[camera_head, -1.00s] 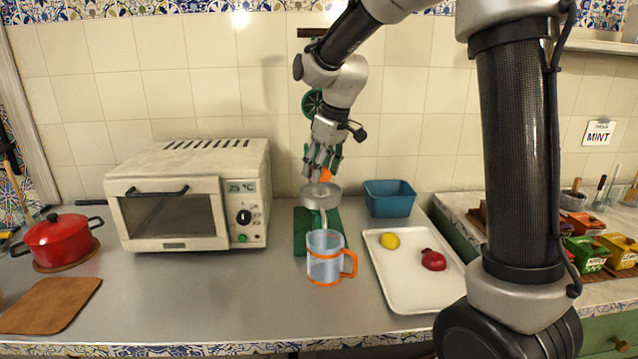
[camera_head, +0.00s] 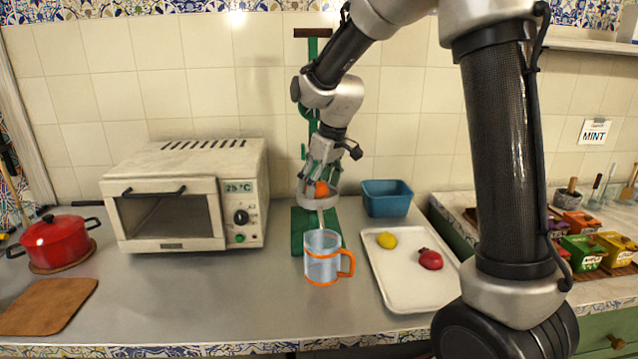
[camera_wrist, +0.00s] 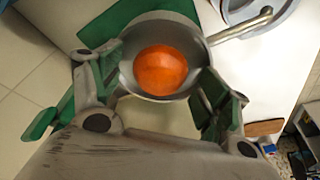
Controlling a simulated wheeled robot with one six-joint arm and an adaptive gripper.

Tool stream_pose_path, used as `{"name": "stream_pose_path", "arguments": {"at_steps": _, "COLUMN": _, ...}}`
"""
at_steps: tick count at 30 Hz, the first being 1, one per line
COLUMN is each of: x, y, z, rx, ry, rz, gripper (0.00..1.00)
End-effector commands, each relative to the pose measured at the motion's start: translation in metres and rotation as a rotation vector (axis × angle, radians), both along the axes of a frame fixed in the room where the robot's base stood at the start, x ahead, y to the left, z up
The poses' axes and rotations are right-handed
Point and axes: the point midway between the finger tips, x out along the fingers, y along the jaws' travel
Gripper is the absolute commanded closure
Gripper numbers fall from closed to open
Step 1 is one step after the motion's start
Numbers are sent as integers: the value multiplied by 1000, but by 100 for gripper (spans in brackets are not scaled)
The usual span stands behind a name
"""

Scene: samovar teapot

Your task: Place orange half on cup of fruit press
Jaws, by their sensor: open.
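The orange half (camera_head: 321,188) shows in the head view at the press cup, just below my gripper's fingers. In the wrist view the orange half (camera_wrist: 160,70) lies inside the round metal cup (camera_wrist: 128,72), its rounded skin side facing the camera. My gripper (camera_wrist: 157,98) is open, with its fingers on either side of the cup and apart from the orange. The fruit press (camera_head: 313,130) is green with a dark top handle; my arm hides part of it. A clear mug (camera_head: 322,262) with orange bands stands in front of the press.
A white tray (camera_head: 400,295) with a lemon (camera_head: 386,240) and a pomegranate (camera_head: 430,259) lies to the right. A blue bin (camera_head: 388,200) stands behind it. A toaster oven (camera_head: 185,200) and a red pot (camera_head: 55,240) are at left. Counter space left of the mug is clear.

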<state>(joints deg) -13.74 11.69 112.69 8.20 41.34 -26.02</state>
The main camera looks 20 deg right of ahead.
Motion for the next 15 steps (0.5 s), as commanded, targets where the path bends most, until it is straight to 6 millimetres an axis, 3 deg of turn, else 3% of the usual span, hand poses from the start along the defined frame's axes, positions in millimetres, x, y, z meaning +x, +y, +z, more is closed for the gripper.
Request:
{"name": "stream_pose_path", "arguments": {"at_steps": 8, "x": -2, "y": -1, "z": 13, "rx": 1, "ry": -3, "rz": 0, "gripper": 24}}
{"name": "stream_pose_path", "arguments": {"at_steps": 15, "x": -13, "y": -9, "z": 64, "rx": 1, "ry": -4, "rz": -1, "gripper": 24}}
